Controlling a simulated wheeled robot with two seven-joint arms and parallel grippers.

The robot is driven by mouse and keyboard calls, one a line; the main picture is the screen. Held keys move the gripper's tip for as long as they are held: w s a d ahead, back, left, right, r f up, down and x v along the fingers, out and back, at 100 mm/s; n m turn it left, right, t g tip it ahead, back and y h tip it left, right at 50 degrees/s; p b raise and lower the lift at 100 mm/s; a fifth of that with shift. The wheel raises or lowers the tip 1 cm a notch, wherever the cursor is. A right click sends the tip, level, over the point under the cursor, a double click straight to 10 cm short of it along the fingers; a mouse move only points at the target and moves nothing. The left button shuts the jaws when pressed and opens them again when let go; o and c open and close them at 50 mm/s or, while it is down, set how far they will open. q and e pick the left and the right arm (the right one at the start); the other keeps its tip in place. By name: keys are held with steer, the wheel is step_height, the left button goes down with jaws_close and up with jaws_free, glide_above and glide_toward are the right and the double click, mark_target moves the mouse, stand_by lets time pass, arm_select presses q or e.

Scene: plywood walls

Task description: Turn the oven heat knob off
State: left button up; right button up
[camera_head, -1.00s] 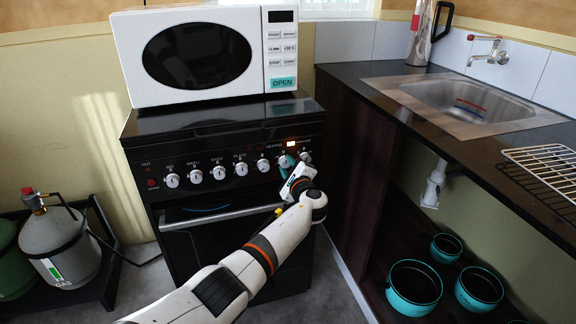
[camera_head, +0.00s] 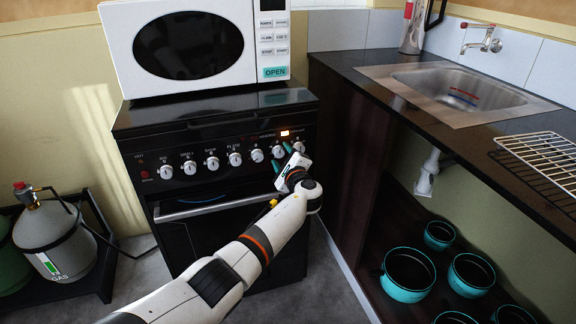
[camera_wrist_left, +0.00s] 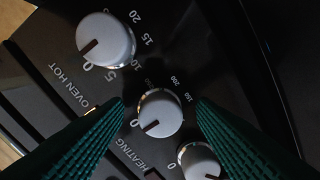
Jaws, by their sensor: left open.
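The oven (camera_head: 225,160) has a row of white knobs on its black front panel. In the left wrist view, the white knob with a 150 and 200 scale (camera_wrist_left: 160,112) lies between my green fingers, apart from both as far as I can see. Its dark mark points to the lower left, close to a 0. The same heat knob (camera_head: 278,152) shows near the right end of the row in the head view. My left gripper (camera_head: 283,157) is open at this knob. My right gripper is out of view.
A microwave (camera_head: 195,45) stands on top. The dark counter (camera_head: 345,75) with the sink is close on the right.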

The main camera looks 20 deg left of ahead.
arm_select(q)
steer(key=p+v, duration=0.2)
steer(key=v, duration=0.9)
steer(key=shift+s+d+p, duration=0.2)
steer(key=shift+s+p, duration=0.15)
steer(key=shift+p, duration=0.05)
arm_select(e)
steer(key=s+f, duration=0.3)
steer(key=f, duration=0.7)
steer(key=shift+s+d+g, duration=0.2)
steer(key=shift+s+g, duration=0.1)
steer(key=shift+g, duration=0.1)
